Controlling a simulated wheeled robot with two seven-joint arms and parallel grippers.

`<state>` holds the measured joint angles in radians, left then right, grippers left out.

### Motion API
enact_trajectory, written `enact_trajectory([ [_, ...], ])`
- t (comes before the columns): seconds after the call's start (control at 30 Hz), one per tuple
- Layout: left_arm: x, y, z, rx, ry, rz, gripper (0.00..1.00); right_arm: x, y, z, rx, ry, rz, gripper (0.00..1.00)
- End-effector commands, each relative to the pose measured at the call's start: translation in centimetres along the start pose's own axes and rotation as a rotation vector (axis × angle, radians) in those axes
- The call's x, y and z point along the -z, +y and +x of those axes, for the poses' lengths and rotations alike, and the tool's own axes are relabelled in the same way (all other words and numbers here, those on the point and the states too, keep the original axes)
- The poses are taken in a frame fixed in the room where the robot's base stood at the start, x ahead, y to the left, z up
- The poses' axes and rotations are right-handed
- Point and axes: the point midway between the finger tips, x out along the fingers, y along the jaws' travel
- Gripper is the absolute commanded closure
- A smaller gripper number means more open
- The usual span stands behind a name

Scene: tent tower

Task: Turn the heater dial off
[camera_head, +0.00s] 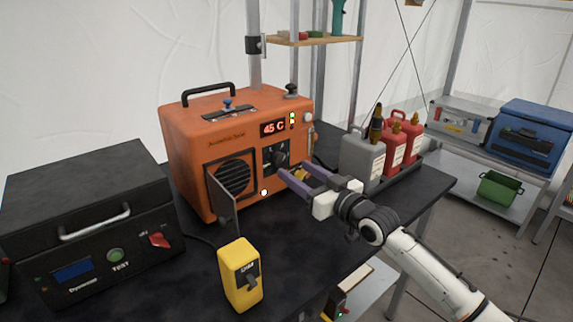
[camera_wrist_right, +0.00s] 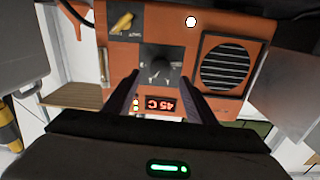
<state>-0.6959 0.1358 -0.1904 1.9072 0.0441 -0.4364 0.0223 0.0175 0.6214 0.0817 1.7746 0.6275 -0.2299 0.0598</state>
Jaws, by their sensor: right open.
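The heater is an orange box (camera_head: 190,135) on the black table, with a lit red display (camera_head: 273,128) reading 45 C. Its dark dial (camera_head: 278,158) sits on a black plate below the display. In the right wrist view, which is upside down, the dial (camera_wrist_right: 160,70) shows a pale pointer mark. My right gripper (camera_head: 293,176) is open and empty in front of the heater's lower right face. In the right wrist view its fingers (camera_wrist_right: 160,80) stand on either side of the dial in the picture; contact cannot be told. My left gripper is out of view.
A yellow lever (camera_wrist_right: 122,22) is on the heater near the dial. A yellow switch box (camera_head: 240,274) stands in front, a black tester (camera_head: 95,225) at left. Grey (camera_head: 362,158) and red canisters stand at right.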

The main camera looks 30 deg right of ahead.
Motion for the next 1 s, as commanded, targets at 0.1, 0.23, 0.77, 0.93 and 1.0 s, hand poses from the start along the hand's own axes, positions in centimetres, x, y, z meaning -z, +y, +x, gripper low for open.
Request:
enact_trajectory([
  [0.1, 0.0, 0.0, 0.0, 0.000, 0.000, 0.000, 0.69, 0.1, 0.0, 2.1, 0.000, 0.002, 0.002, 0.49],
  [0.23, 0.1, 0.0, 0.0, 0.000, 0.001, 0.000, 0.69, 0.0, 0.0, 3.7, 0.000, 0.001, 0.002, 0.49],
  [0.77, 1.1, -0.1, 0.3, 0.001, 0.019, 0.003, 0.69, 0.0, 0.0, 4.9, 0.000, 0.000, 0.000, 0.59],
  [0.93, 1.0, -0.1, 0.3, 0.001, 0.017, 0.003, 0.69, 0.0, 0.0, 4.8, 0.000, 0.000, 0.000, 0.88],
  [1.0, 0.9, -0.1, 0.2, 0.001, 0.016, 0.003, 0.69, 0.0, 0.0, 4.8, 0.000, 0.000, 0.000, 0.91],
])
